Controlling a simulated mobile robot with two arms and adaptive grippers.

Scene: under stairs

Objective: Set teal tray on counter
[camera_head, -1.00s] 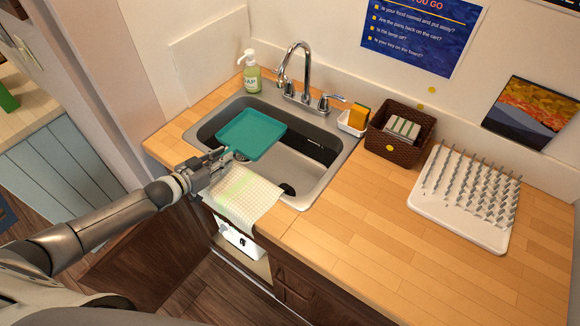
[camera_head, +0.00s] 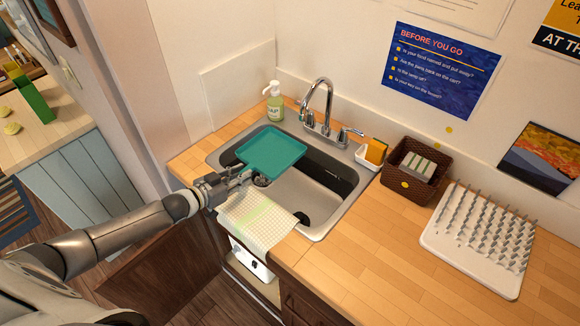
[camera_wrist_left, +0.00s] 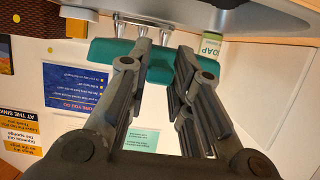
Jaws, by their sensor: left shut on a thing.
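The teal tray (camera_head: 271,152) is held roughly level over the left part of the sink, above the basin. My left gripper (camera_head: 240,174) is shut on its near left edge. In the left wrist view the tray (camera_wrist_left: 108,51) shows edge-on between and beyond the fingers (camera_wrist_left: 158,68). The wooden counter (camera_head: 372,239) runs around the sink and is widest to the right. My right gripper is not in view.
The sink (camera_head: 337,206) has a tall faucet (camera_head: 320,103) behind it and a soap bottle (camera_head: 274,104) at back left. A checkered cloth (camera_head: 258,219) hangs over the front edge. A sponge holder (camera_head: 371,154), brown basket (camera_head: 412,171) and white drying rack (camera_head: 465,250) stand right. Counter before them is clear.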

